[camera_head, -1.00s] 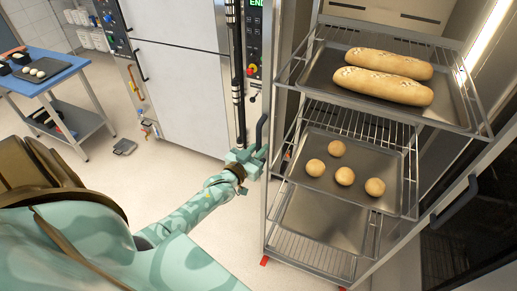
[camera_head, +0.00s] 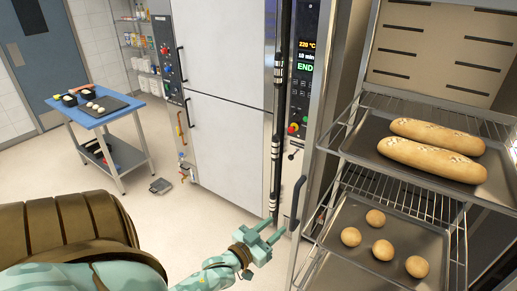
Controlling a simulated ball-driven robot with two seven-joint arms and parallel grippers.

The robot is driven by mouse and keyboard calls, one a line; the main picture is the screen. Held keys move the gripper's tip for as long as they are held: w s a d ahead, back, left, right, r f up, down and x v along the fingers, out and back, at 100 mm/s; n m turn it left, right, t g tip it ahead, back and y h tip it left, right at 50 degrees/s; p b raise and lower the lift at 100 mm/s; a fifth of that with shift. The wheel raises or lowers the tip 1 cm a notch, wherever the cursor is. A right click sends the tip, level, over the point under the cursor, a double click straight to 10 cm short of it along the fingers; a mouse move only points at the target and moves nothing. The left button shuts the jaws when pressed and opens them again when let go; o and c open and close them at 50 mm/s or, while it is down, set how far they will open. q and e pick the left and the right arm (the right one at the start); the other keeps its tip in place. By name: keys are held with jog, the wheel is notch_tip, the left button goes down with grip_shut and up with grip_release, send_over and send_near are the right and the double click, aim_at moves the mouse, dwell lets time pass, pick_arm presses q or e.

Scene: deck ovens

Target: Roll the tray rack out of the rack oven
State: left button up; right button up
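The tray rack (camera_head: 331,152) is a tall metal frame at the right, standing at the oven chamber (camera_head: 436,48). Its upper tray (camera_head: 360,148) carries two long loaves (camera_head: 432,165), and the tray below (camera_head: 345,222) carries several round rolls (camera_head: 382,250). A dark upright handle (camera_head: 297,203) is on the rack's left front post. My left gripper (camera_head: 273,228) is open and empty, just left of and below this handle, with a gap between them. The rack's lower part and wheels are out of frame. My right gripper is not in view.
A tall steel cabinet (camera_head: 230,150) stands left of the oven, with a control panel (camera_head: 301,70) reading END beside it. A blue-topped table (camera_head: 107,118) stands at the back left. A small grey object (camera_head: 160,186) lies on the otherwise clear floor (camera_head: 185,215).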

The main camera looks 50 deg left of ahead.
pick_arm(q)
jog(key=s, duration=0.6)
jog(key=shift+d+b, duration=0.15)
jog(key=shift+b, duration=0.15)
jog(key=shift+f, duration=0.1)
